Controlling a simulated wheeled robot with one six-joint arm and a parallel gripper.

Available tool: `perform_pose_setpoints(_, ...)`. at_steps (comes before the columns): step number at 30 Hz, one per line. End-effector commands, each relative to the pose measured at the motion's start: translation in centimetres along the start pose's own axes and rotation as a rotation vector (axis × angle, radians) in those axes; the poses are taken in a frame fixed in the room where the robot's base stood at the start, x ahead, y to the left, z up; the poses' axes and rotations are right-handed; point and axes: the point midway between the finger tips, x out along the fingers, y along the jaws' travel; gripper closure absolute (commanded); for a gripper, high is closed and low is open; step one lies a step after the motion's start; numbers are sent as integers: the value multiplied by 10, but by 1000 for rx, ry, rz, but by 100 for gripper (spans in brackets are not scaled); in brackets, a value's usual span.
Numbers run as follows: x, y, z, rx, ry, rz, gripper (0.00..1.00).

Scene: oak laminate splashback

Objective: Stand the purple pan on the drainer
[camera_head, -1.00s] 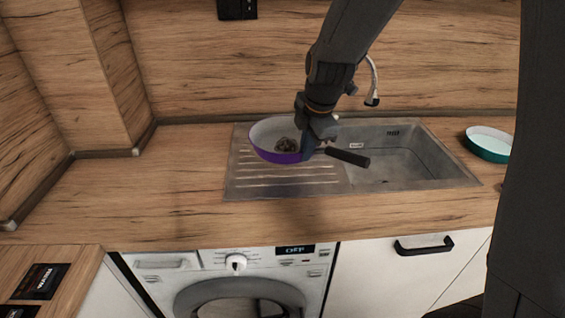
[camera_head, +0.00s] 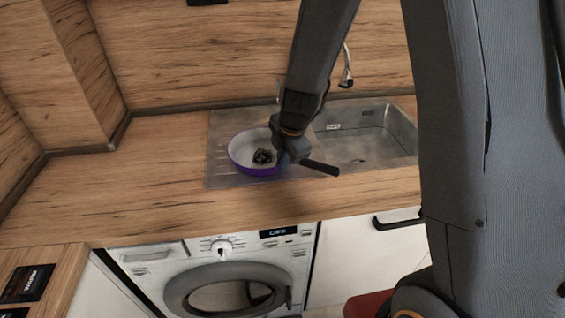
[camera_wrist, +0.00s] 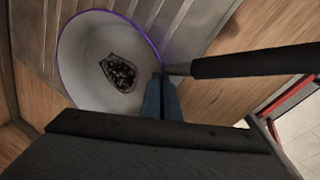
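The purple pan (camera_head: 238,165) has a purple outside, a pale inside and a dark handle (camera_head: 322,168) pointing right. It is over the drainer (camera_head: 221,176), the ribbed left part of the steel sink unit, with its open side up. I cannot tell whether it touches the drainer. My gripper (camera_head: 284,160) is at the pan's right rim beside the handle. In the wrist view its blue fingers (camera_wrist: 160,97) are closed together on the rim of the pan (camera_wrist: 82,68). A dark speckled patch (camera_wrist: 118,73) shows on the pan's inside.
The sink basin (camera_head: 372,135) is right of the drainer, with a tap (camera_head: 346,75) behind it. The wooden counter (camera_head: 150,175) left of the drainer is clear. A washing machine (camera_head: 205,255) is below. My arm hides the counter's right end.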

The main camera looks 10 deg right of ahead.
Motion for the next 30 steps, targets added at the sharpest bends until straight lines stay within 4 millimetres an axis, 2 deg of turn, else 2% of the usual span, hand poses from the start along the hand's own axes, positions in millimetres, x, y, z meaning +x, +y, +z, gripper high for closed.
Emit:
perform_pose_setpoints(14, 6, -1, 0, 1, -1, 2, 100)
perform_pose_setpoints(18, 5, -2, 0, 1, 0, 0, 79)
perform_pose_setpoints(30, 3, -1, 0, 0, 0, 0, 79)
